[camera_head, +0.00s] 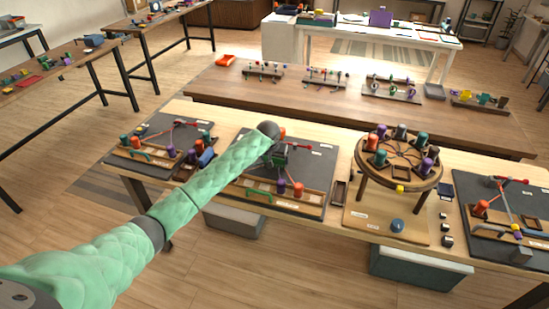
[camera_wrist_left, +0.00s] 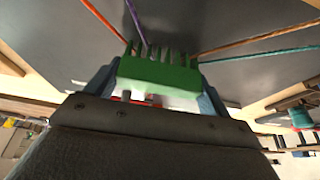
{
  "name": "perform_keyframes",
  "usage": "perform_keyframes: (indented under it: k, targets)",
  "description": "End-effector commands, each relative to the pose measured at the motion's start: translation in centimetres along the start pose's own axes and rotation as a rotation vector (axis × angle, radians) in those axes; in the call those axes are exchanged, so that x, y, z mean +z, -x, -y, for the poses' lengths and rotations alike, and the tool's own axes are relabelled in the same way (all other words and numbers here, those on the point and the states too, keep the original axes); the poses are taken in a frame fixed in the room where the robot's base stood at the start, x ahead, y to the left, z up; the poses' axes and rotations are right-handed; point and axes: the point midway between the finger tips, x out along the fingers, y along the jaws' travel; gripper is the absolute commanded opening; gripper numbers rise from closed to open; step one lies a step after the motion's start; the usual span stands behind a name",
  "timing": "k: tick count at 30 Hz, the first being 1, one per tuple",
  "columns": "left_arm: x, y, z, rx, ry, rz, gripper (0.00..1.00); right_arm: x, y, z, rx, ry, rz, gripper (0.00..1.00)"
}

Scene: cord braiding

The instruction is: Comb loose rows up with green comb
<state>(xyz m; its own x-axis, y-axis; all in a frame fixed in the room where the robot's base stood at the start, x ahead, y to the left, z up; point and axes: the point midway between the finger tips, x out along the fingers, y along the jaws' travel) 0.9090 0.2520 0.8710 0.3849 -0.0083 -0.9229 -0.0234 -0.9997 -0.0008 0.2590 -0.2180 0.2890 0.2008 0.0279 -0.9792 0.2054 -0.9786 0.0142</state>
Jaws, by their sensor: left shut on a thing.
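My left gripper (camera_head: 279,158) is over the middle dark board (camera_head: 317,166), with its arm reaching in from the left. In the left wrist view its two blue-grey fingers are shut on the green comb (camera_wrist_left: 158,73), one at each side. The comb's teeth point away from the gripper, toward a dark surface crossed by cords. A purple cord (camera_wrist_left: 135,21) runs close to the teeth; I cannot tell whether they touch. A red-orange cord (camera_wrist_left: 103,19) lies left, an orange cord (camera_wrist_left: 262,37) and a teal cord (camera_wrist_left: 265,53) right. My right gripper is out of view.
A round braiding stand (camera_head: 398,160) with several coloured bobbins stands right of the middle board. Other dark boards lie at left (camera_head: 150,129) and far right (camera_head: 475,190). A small brown tray (camera_head: 339,193) sits beside the middle board. A brown table (camera_head: 330,98) stands behind.

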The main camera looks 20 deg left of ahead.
Motion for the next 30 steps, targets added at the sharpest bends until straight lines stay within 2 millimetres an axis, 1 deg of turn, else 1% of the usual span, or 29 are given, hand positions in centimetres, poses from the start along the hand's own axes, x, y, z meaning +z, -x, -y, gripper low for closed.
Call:
perform_keyframes:
  k: [10, 30]
  targets:
    - [0.0, 0.0, 0.0, 0.0, 0.0, 0.0, 0.59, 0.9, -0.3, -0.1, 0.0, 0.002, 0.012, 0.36]
    - [-1.7, -0.7, -0.1, 0.001, 0.0, -0.001, 0.59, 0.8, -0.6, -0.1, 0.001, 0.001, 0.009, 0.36]
